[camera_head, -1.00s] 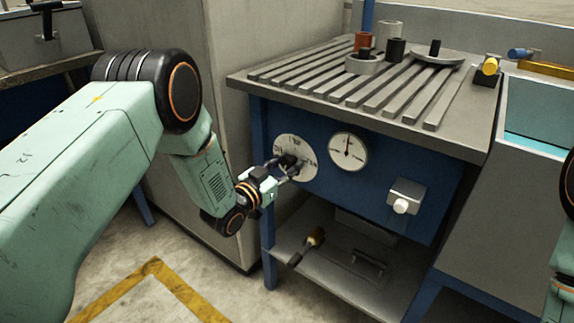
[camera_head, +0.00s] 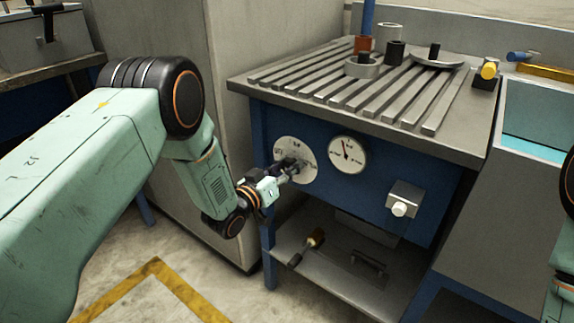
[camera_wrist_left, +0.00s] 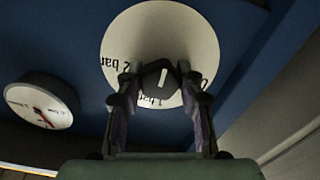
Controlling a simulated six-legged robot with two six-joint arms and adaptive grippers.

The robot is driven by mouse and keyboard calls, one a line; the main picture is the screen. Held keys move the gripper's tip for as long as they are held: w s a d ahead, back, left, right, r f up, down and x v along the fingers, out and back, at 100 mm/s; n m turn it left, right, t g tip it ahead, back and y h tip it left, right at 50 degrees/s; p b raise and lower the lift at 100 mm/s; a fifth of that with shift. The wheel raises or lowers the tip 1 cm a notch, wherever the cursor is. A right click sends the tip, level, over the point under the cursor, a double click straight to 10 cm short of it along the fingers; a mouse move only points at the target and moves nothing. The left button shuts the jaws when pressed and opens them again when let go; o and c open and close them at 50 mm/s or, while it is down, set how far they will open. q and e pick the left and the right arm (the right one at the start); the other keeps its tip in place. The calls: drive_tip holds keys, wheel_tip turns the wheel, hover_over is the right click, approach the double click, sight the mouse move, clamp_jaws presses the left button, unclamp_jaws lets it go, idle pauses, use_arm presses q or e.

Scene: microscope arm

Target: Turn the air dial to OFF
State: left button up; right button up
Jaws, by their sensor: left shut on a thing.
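The air dial (camera_head: 296,147) is a white round plate with printed labels and a black knob, on the blue front of the bench. The wrist view shows the plate (camera_wrist_left: 150,40) with parts of "bar" labels. Its black knob (camera_wrist_left: 157,76) carries a short white mark, nearly upright in that picture. My left gripper (camera_head: 289,168) is shut on the knob, with one finger on each side in the wrist view (camera_wrist_left: 160,92). The fingers hide some lettering, and I cannot read every label. My right gripper is out of view; only part of that arm shows at the right edge.
A round gauge (camera_head: 347,154) sits right of the dial, its reddish needle leaning left of upright. A white-knobbed box (camera_head: 404,199) is farther right. The slatted bench top (camera_head: 350,85) overhangs above. A lower shelf (camera_head: 345,270) holds a brush-like tool (camera_head: 308,246).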

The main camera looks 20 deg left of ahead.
use_arm(q)
drive_tip(key=n+p, duration=0.1)
drive_tip(key=n, duration=1)
drive_tip(key=shift+n+p, duration=0.35)
drive_tip(key=shift+n, duration=0.05)
idle(0.3)
drive_tip(key=o, duration=1.2)
drive_tip(key=v, duration=1.2)
